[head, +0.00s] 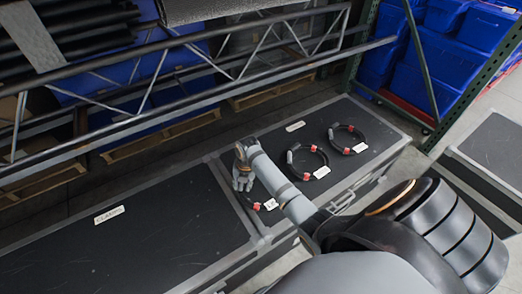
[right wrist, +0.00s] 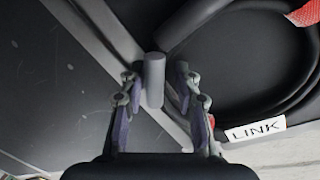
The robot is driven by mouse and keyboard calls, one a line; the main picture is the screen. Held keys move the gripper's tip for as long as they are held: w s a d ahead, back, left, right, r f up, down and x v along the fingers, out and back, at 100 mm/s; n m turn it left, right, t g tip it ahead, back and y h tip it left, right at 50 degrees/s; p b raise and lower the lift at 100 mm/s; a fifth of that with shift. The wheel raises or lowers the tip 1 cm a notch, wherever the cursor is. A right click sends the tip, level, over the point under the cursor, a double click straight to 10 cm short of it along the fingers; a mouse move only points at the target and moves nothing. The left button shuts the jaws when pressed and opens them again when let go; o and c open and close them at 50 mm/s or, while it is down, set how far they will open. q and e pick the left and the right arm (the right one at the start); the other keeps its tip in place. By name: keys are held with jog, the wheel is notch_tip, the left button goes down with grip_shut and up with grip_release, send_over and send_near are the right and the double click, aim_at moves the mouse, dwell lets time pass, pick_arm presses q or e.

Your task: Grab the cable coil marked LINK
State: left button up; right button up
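The cable coil marked LINK shows in the right wrist view as black loops (right wrist: 232,62) with a red strap (right wrist: 304,13) and a white LINK tag (right wrist: 255,130). Its grey cylindrical end (right wrist: 154,82) stands between my right fingers. My right gripper (right wrist: 157,88) is open, with a gap on each side of that grey end. In the head view my right gripper (head: 243,182) is low over the black case top, and it and my arm hide much of the coil. The coil's white tag (head: 271,204) shows beside my arm. My left gripper is not in view.
Two other black coils with red straps and white tags, a nearer one (head: 307,162) and a farther one (head: 347,139), lie to the right on the case (head: 375,117). A CLAMP label (head: 109,214) is on the left case. A metal truss (head: 190,88) runs behind.

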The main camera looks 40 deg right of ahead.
grip_shut()
jog(key=shift+r, duration=0.1)
jog(key=shift+r, duration=0.15)
notch_tip(320, 180, up, 2)
jog(key=shift+w+r, duration=0.1)
jog(key=shift+r, duration=0.15)
jog(key=s+d+r+p, duration=0.1)
jog(key=s+d+r, duration=0.1)
jog(key=s+r, duration=0.3)
jog(key=s+d+r+p, duration=0.1)
jog(key=s+d+r, duration=0.2)
jog(key=s+r, duration=0.2)
jog(key=s, duration=0.3)
jog(key=shift+d, duration=0.35)
